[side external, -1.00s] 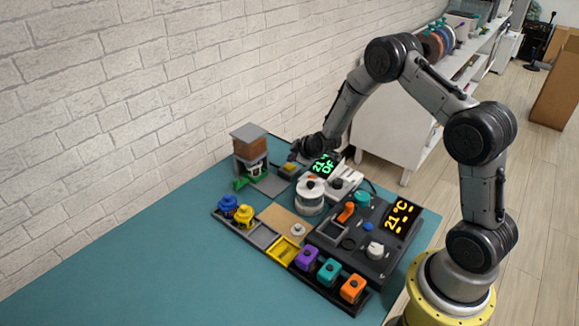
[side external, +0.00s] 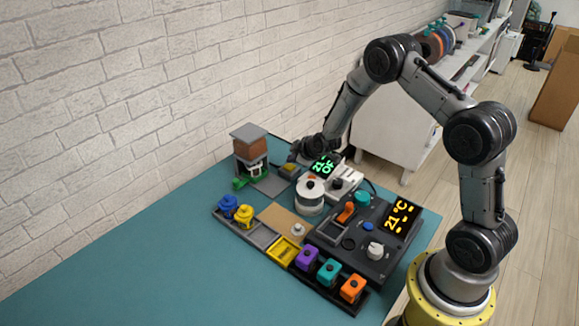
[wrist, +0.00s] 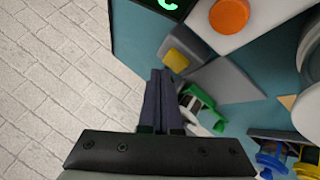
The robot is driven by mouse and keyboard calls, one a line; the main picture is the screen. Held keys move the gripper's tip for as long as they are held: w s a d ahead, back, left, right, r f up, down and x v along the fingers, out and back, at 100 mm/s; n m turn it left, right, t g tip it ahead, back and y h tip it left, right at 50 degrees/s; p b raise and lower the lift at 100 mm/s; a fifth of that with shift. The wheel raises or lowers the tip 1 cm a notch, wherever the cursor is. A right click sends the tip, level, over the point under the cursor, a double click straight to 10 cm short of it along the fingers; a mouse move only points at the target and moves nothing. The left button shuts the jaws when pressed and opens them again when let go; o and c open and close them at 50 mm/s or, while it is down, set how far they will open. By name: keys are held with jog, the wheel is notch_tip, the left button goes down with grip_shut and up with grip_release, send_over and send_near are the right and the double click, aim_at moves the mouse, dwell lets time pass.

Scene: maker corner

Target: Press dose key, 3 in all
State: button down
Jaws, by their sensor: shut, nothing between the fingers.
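The dose key looks like the yellow key (side external: 288,168) on a small grey block beside the dispenser (side external: 250,146), which has a brown hopper and a grey lid. In the wrist view the yellow key (wrist: 176,60) is just right of my fingertips. My gripper (wrist: 161,74) is shut and empty, pointing down close to the key. In the side view my gripper (side external: 294,156) is small and dark, right at the key block. I cannot tell whether the fingertips touch the key. A green part (side external: 240,184) sits at the dispenser's foot.
A light device with a green display (side external: 322,165) and a white round jar (side external: 310,196) stand close right of my gripper. A dark control panel (side external: 345,255) and a tray of coloured knobbed blocks (side external: 330,270) are nearer. The brick wall is close behind; the teal table's front left is clear.

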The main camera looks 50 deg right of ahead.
aim_at(292, 168)
jog(key=shift+f, duration=0.3)
jog(key=shift+f, duration=0.55)
dwell(0.9)
jog(key=shift+s+r, duration=0.1)
jog(key=shift+r, duration=0.8)
jog(key=shift+r, duration=2.55)
